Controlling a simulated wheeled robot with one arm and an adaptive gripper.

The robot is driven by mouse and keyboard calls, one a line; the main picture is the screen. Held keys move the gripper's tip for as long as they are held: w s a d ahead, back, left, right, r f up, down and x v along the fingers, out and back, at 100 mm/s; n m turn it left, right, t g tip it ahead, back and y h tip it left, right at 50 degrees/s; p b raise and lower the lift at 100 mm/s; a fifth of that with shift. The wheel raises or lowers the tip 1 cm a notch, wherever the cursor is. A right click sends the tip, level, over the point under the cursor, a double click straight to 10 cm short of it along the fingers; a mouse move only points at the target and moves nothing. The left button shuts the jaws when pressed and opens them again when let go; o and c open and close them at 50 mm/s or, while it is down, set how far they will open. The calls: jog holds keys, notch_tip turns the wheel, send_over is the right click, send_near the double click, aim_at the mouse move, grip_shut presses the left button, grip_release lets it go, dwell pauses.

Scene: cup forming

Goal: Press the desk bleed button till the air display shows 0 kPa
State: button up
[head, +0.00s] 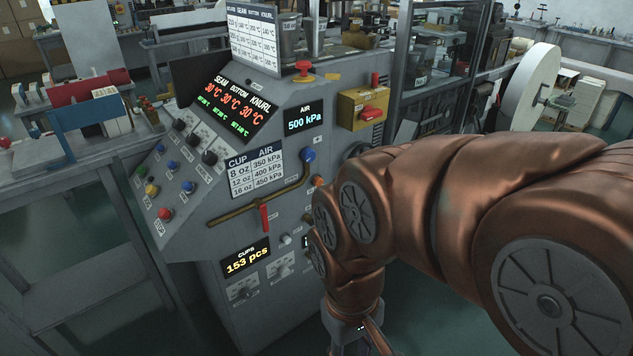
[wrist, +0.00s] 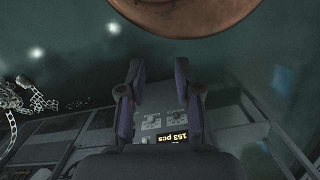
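The air display (head: 306,119) on the grey machine's front reads 500 kPa. The sloped control desk (head: 165,150) carries several small buttons in red, blue, yellow and green. Their labels are too small to read, so I cannot tell which is the bleed button. A blue knob (head: 308,155) sits on the brass pipe below the air display. My gripper shows in the wrist view (wrist: 159,72) with its two dark fingers apart and nothing between them.
The cup counter (head: 247,258) reads 153 pcs. A yellow box with a red button (head: 368,112) and a red mushroom button (head: 303,68) are higher on the machine. A red-handled lever (head: 264,217) hangs below the pipe. A workbench (head: 70,180) stands left.

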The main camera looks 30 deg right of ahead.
grip_shut()
dwell(1.2)
